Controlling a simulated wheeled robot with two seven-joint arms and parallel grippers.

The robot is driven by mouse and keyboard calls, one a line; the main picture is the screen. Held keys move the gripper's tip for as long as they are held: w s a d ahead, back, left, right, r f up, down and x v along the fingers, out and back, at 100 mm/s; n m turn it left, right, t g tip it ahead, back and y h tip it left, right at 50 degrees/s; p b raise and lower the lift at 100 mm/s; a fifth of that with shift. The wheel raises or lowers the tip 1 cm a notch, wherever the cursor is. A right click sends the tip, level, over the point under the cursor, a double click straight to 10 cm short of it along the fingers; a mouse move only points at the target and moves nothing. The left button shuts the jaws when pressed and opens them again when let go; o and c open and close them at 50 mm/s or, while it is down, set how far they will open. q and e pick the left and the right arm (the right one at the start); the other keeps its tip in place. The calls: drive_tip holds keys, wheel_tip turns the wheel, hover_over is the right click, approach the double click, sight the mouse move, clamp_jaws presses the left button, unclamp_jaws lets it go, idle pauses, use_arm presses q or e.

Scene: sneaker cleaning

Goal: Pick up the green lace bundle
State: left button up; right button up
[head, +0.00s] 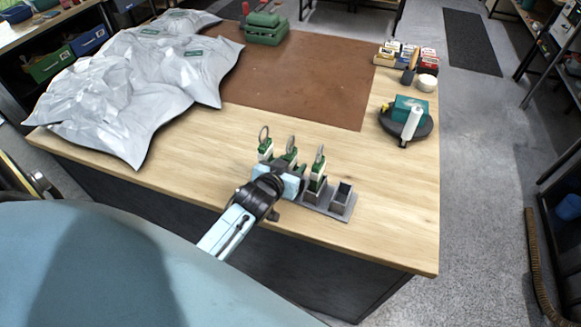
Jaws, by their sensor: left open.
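Three slim green-and-white pieces with rings on top stand in a row at the table's front; which of them is the green lace bundle, I cannot tell. One is at the left (265,149), one in the middle (291,157) and one at the right (318,171). The right one stands in a slot of a grey holder (338,207), whose rightmost slot is empty. My left gripper (283,178) is open, low in front of the left and middle pieces, and hides their lower parts and the holder's left end. I cannot tell whether it touches them. My right gripper is out of view.
Crumpled silver-grey sheets (125,80) cover the table's left. A brown mat (300,75) lies at the back with a green case (265,28) at its edge. A round dark tray (423,130) with a teal box and white bottle stands right. Small boxes (405,55) stand behind. The front right wood is clear.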

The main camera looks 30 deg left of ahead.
use_arm(q)
drive_tip(key=shift+w+f, duration=0.1)
drive_tip(key=shift+w, duration=0.15)
drive_tip(key=shift+c, duration=0.2)
clamp_jaws()
